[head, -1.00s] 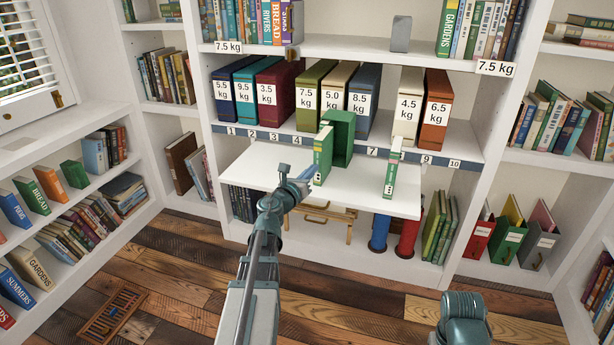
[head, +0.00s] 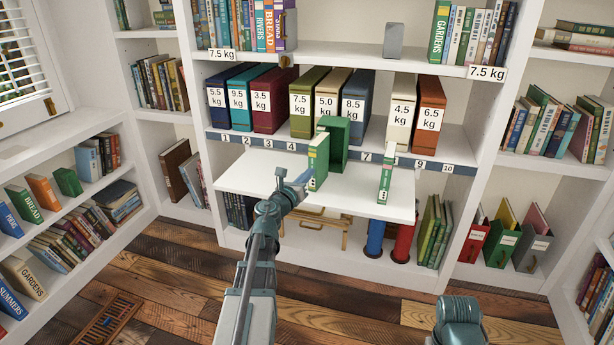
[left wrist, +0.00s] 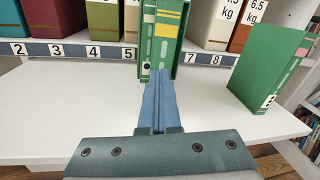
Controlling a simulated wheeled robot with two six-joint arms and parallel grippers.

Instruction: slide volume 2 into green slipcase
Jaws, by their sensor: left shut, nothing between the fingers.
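The green slipcase (head: 337,135) stands on the white pull-out board, its open side facing me. A green volume with a pale, yellow-patched spine (head: 319,160) stands upright at its left, sticking out towards me; its number is unclear. A second thin green volume (head: 386,178) stands alone at the board's right; it also shows in the left wrist view (left wrist: 268,72), with small dots low on its spine. My left gripper (head: 306,178) is shut and empty, its fingertips (left wrist: 157,78) close in front of the yellow-patched spine (left wrist: 167,28); contact is unclear.
The white board (head: 265,172) is clear to the left and between slipcase and lone volume. Behind it, a numbered shelf edge (head: 277,140) carries several weight-labelled volumes. Another shelf with books is above; red and blue cylinders (head: 403,240) stand below.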

